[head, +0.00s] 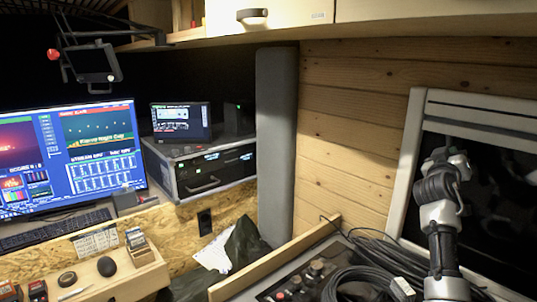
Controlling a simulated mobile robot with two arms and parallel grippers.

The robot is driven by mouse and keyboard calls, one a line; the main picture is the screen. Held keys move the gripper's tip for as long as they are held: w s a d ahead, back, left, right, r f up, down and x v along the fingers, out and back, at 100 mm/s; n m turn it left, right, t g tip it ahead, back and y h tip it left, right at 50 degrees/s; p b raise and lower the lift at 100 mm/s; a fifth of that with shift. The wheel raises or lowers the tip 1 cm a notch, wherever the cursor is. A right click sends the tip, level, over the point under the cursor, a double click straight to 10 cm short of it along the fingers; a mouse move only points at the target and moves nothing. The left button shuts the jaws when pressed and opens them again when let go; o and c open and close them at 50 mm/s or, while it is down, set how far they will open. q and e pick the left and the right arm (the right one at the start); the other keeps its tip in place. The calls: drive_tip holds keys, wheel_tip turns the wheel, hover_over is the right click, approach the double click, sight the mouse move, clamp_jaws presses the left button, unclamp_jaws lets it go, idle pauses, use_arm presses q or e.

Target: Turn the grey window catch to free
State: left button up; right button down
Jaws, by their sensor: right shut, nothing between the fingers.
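The window (411,150) is at the right, with a pale frame and dark glass. I cannot make out the grey window catch; it may be hidden behind my right arm or lie outside the view. My right arm rises from the lower right in front of the glass. My right gripper (445,156) is at its top end, near the left side of the window. It is shut and empty. Whether it touches the window cannot be told. My left gripper is not in view.
Black cables (375,262) lie coiled on a dark case with knobs (290,282), below the window. A wooden edge board (275,262) runs along it. A grey padded column (276,140) stands left of the plank wall. A desk with a monitor (70,155) fills the left.

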drive_tip(key=shift+r, duration=0.35)
idle(0.3)
drive_tip(key=v, duration=0.3)
drive_tip(key=w+v, duration=0.1)
drive_tip(key=v, duration=0.1)
drive_tip(key=shift+s+a+f, duration=0.3)
drive_tip(key=shift+a+f, duration=0.05)
drive_tip(key=shift+a, duration=0.2)
